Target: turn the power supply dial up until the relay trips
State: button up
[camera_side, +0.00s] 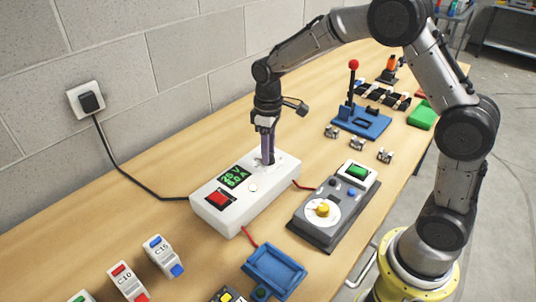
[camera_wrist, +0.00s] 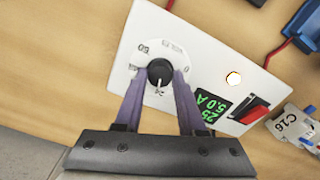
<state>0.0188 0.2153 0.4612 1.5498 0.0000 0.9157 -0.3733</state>
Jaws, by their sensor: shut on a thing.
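The white power supply (camera_side: 222,208) stands on the bench; it also shows in the wrist view (camera_wrist: 130,58). Its black dial (camera_wrist: 160,70) sits in a pale scale ring marked 50 on the left and 0 on the right. My gripper (camera_side: 266,158) reaches down onto it, its two purple fingers shut on the dial's sides in the wrist view (camera_wrist: 161,77). The green display (camera_wrist: 211,102) reads about 25 V and 5.0 A. A small round lamp (camera_wrist: 234,79) beside it glows pale. I cannot tell for certain which device is the relay.
A red switch (camera_side: 216,199) sits on the supply's face. A grey box with a yellow knob (camera_side: 323,209) stands to the right, a blue tray-like unit (camera_side: 275,268) in front. Breakers (camera_side: 162,256) stand front left. A black cable (camera_side: 125,165) runs to the wall socket.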

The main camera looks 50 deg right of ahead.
jog(key=m, duration=0.4)
jog(key=shift+m, duration=0.3)
jog(key=m, duration=0.4)
jog(key=shift+m, duration=0.3)
jog(key=m, duration=0.8)
jog(key=shift+m, duration=0.3)
jog(key=o, duration=1.5)
jog(key=shift+r, duration=0.15)
jog(key=shift+r, duration=3.4)
jog(key=shift+r, duration=0.1)
